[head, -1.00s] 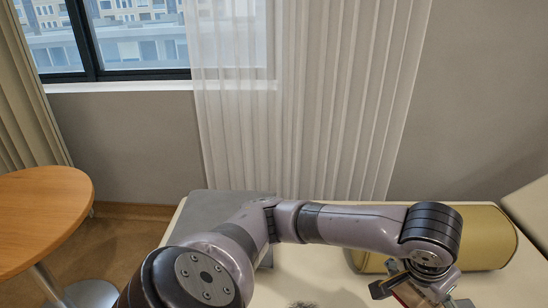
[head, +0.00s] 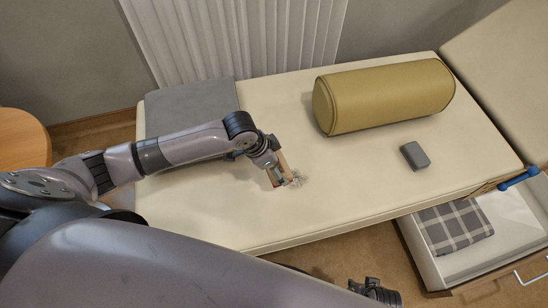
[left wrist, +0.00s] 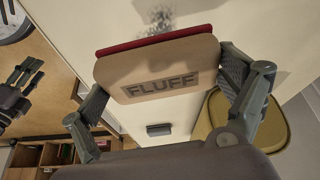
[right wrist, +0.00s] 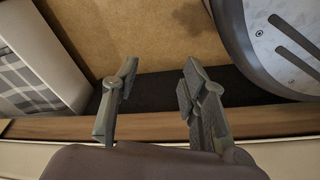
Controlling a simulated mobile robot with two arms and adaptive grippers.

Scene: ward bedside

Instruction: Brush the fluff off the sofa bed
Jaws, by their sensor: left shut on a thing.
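The sofa bed (head: 230,220) has a cream top. A tuft of grey fluff (head: 298,180) lies on its middle and shows as a dark patch at the top of the left wrist view (left wrist: 153,12). My left gripper (head: 268,160) is shut on a wooden brush marked FLUFF (left wrist: 165,72), with a red strip along its far edge. The brush is right beside the fluff in the head view; whether it touches it I cannot tell. My right gripper (right wrist: 155,95) is open and empty, over the floor in front of the sofa bed, partly visible in the head view (head: 375,291).
A mustard bolster (head: 385,95) and a small grey block (head: 415,155) lie on the sofa bed. A grey pad (head: 188,105) lies at its left end. An open drawer (head: 485,255) with a plaid cloth (head: 455,228) sticks out at front right. A round wooden table (head: 22,140) stands left.

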